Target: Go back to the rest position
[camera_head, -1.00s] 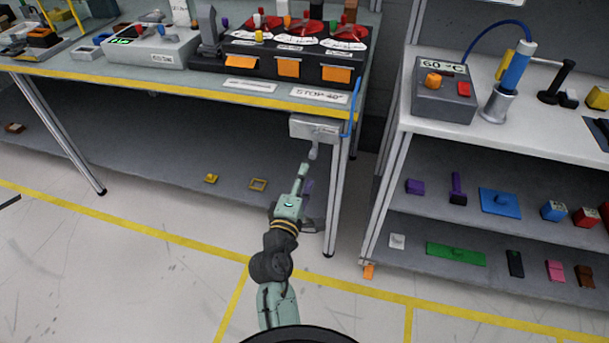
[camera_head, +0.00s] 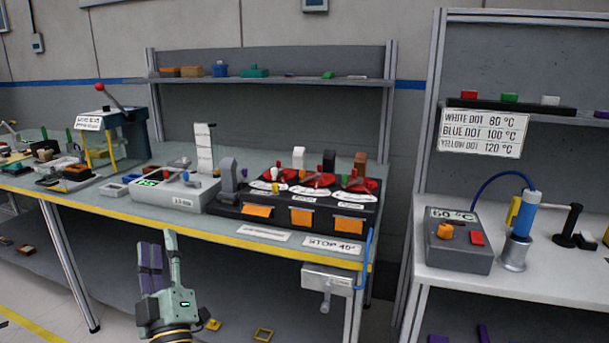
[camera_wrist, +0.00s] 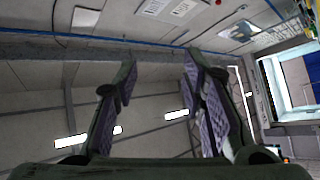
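My gripper (camera_head: 162,252) is at the lower left of the head view, pointing up, in front of the left workbench (camera_head: 118,207). Its two fingers are apart with nothing between them. In the wrist view my gripper (camera_wrist: 160,90) shows two spread fingers with purple ridged pads and an empty gap. Beyond them that view shows the room's ceiling or upper walls and light strips. My gripper is clear of the crank box (camera_head: 328,279) under the bench's right front corner.
The dashboard module (camera_head: 290,214) with red dials and orange tags stands on the left bench. A grey control box (camera_head: 458,240) and a blue cylinder tool (camera_head: 519,217) are on the white right table (camera_head: 440,277). Loose small parts lie on the lower shelf. A yellow floor line (camera_head: 30,326) shows.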

